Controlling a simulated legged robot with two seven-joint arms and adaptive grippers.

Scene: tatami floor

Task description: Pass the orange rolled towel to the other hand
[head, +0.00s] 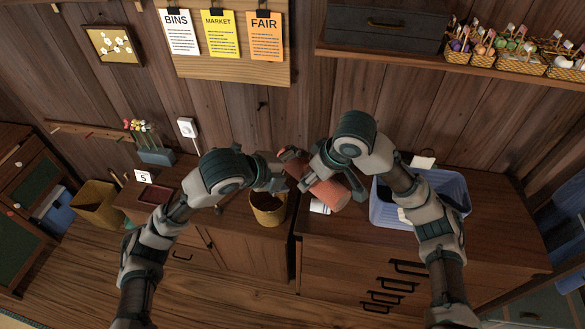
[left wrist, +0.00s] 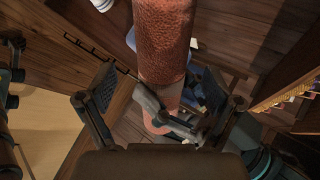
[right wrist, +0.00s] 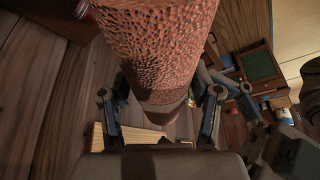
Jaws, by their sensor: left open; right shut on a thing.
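The orange rolled towel (head: 324,188) is held above the counter, tilted, between my two grippers in the head view. My right gripper (head: 322,167) is shut on it near its middle. In the right wrist view the towel (right wrist: 158,50) fills the space between the fingers (right wrist: 165,105). My left gripper (head: 282,176) is open at the towel's left end. In the left wrist view the towel (left wrist: 162,40) extends up from between the spread left fingers (left wrist: 165,100); whether they touch it cannot be told.
A blue basket (head: 380,208) with dark contents stands on the right counter. A small white item (head: 320,207) lies below the towel. A yellowish round bin (head: 268,210) stands under my left gripper. A planter of flowers (head: 156,155) is at the left.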

